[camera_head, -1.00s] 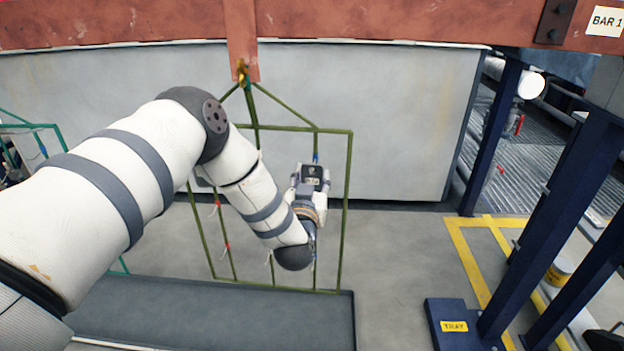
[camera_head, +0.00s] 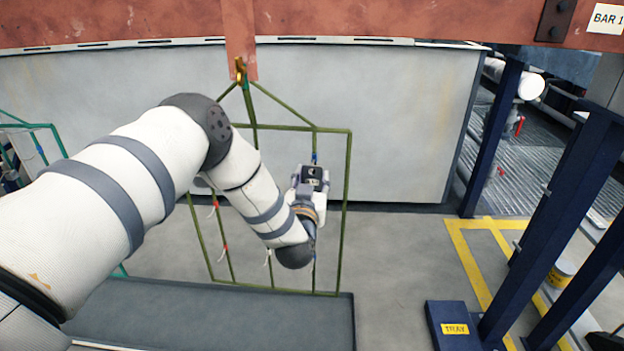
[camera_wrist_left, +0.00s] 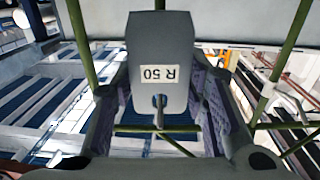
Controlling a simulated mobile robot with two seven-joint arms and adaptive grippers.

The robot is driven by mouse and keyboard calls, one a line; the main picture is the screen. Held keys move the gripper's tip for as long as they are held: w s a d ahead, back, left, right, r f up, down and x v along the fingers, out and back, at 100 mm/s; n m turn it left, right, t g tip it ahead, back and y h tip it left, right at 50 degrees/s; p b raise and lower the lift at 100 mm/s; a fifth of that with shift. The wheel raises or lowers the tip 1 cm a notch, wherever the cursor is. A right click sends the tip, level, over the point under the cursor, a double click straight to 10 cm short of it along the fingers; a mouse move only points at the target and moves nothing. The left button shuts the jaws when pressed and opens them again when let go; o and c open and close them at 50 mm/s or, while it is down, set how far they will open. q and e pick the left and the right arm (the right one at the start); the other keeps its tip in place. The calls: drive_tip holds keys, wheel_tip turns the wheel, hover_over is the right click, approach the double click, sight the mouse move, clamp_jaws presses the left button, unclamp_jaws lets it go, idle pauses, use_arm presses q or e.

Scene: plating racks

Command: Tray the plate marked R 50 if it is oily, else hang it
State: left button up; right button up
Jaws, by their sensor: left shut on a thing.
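The grey plate marked R 50 (camera_wrist_left: 160,45) fills the middle of the left wrist view, its label upside down. It looks evenly matte grey, with no clear oily sheen or drops on the face I see. My left gripper (camera_wrist_left: 158,112) is shut on it, a finger on each side. A small hook shows at the plate's hole; I cannot tell whether it passes through. In the head view my left gripper (camera_head: 312,180) is at the right part of the green rack (camera_head: 348,200), and mostly hides the plate. The blue tray (camera_head: 438,318), labelled TRAY, stands at lower right. My right gripper is out of view.
The rack hangs from a reddish bar (camera_head: 400,22) labelled BAR 1. Several red- and white-tipped hooks hang on its left part. A dark basin (camera_head: 220,318) lies below. Blue posts (camera_head: 560,210) stand right of the rack, beside the tray. Another green rack (camera_head: 45,126) is at far left.

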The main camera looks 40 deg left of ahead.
use_arm(q)
drive_tip(key=o, duration=1.4)
drive_tip(key=v, duration=1.2)
drive_tip(key=s+d+f+m+g+h+p, duration=0.25)
drive_tip(key=s+d+f+g+h, duration=0.2)
drive_tip(key=s+f, duration=0.4)
drive_tip(key=s+d+f+m+g+h+p, duration=0.25)
drive_tip(key=s+d+f+g, duration=0.25)
drive_tip(key=s, duration=0.6)
drive_tip(key=s+g+p, duration=0.1)
drive_tip(key=s+g, duration=0.2)
drive_tip(key=s, duration=0.5)
drive_tip(key=s+r+g+p, duration=0.1)
drive_tip(key=s+g, duration=0.2)
drive_tip(key=s, duration=0.6)
drive_tip(key=s+d+r+g+h+p, duration=0.1)
drive_tip(key=s+g, duration=0.2)
drive_tip(key=s, duration=0.6)
drive_tip(key=shift+s+p, duration=0.25)
drive_tip(key=shift+p, duration=0.15)
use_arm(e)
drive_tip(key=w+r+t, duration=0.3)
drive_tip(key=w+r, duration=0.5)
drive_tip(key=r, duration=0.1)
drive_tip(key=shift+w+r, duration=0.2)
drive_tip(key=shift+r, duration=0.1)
